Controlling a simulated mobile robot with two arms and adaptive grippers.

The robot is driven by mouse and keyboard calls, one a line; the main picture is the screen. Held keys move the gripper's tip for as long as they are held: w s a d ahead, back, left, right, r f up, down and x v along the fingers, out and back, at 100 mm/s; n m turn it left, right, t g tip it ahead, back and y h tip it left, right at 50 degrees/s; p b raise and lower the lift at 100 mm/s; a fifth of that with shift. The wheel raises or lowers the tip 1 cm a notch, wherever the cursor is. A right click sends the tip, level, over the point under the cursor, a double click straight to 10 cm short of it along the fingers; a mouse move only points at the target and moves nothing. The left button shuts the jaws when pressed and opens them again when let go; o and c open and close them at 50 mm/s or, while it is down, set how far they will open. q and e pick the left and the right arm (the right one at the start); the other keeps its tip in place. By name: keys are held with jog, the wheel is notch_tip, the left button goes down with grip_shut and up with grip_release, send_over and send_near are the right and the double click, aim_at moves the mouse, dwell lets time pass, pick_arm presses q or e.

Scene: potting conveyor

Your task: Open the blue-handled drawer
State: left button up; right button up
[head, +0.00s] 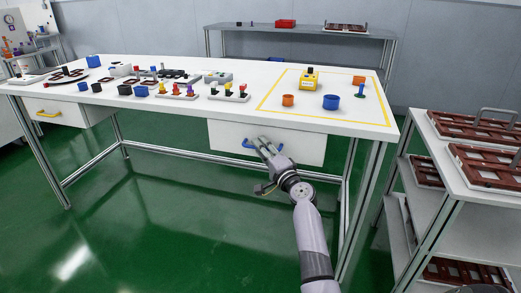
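The white drawer (308,148) hangs under the right part of the worktable, and its front looks flush below the table edge. Its blue handle (247,144) shows on both sides of my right gripper (264,142). The gripper's fingers point at the drawer front and overlap the middle of the handle. The fingers hide that part, so I cannot tell whether they are closed on the handle or only in front of it. My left gripper is out of view.
The worktable (225,107) carries several small parts and a yellow-outlined area. A shelf rack (431,195) with brown trays stands close at the right. Green floor is clear at the left front.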

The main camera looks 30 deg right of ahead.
jog(key=shift+w, duration=0.35)
jog(key=shift+c, duration=0.2)
grip_shut()
dwell(0.5)
